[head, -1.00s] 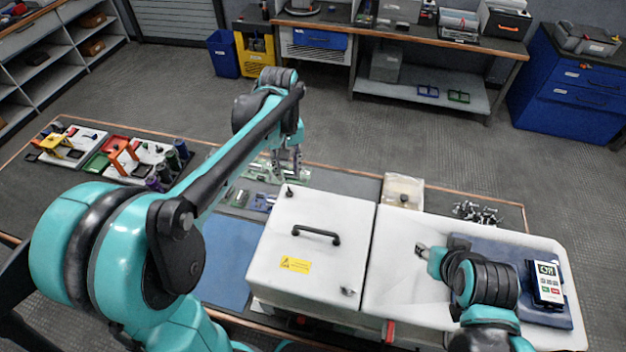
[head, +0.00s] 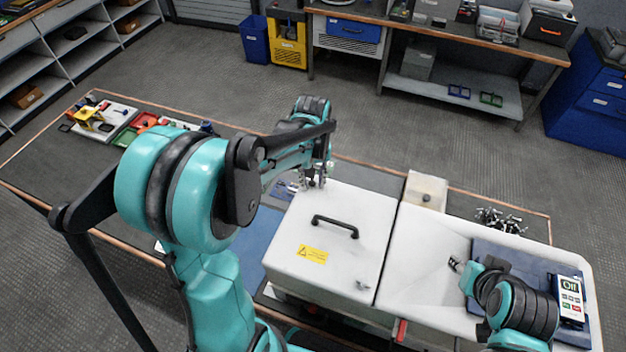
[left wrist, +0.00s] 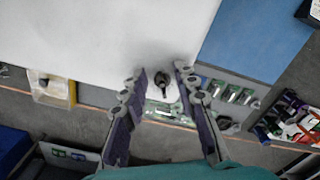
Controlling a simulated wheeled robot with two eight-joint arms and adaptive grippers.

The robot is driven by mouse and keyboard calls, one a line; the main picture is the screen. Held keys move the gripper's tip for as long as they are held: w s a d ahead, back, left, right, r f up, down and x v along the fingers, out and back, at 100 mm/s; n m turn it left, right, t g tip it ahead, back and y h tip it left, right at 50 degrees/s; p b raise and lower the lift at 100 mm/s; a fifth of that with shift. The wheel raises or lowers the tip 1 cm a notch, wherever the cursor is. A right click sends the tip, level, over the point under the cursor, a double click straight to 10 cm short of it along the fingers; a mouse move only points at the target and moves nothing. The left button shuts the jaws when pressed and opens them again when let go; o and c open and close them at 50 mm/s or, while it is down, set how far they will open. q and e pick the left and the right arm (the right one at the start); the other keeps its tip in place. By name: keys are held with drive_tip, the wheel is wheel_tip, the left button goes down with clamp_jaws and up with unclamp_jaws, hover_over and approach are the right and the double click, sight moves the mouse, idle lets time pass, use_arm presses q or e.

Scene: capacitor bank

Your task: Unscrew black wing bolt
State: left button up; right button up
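The black wing bolt (left wrist: 157,82) stands at the corner of the white cabinet lid (head: 290,230). In the left wrist view it lies between the two fingertips of my left gripper (left wrist: 161,72), which are apart with a gap on both sides. In the head view my left gripper (head: 316,178) is over the lid's back left corner and hides the bolt. My right gripper (head: 455,264) is above the white surface right of the lid, away from the bolt. Its fingers are too small to judge.
A black handle (head: 335,227) and a grey metal fastener (head: 362,285) stand up from the lid. Several metal parts (head: 501,221) lie behind. A blue mat (left wrist: 255,38) lies beside the cabinet.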

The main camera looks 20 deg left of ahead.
use_arm(q)
clamp_jaws()
drive_tip(key=shift+n, duration=0.5)
drive_tip(key=n, duration=0.4)
drive_tip(key=shift+w+d+n+b, duration=0.2)
drive_tip(key=shift+w+n+b, duration=0.05)
drive_tip(key=shift+n+b, duration=0.1)
drive_tip(key=n, duration=0.3)
drive_tip(key=shift+w+d, duration=0.1)
drive_tip(key=shift+w, duration=0.15)
drive_tip(key=shift+w+n, duration=0.1)
drive_tip(key=shift+n, duration=1.35)
unclamp_jaws()
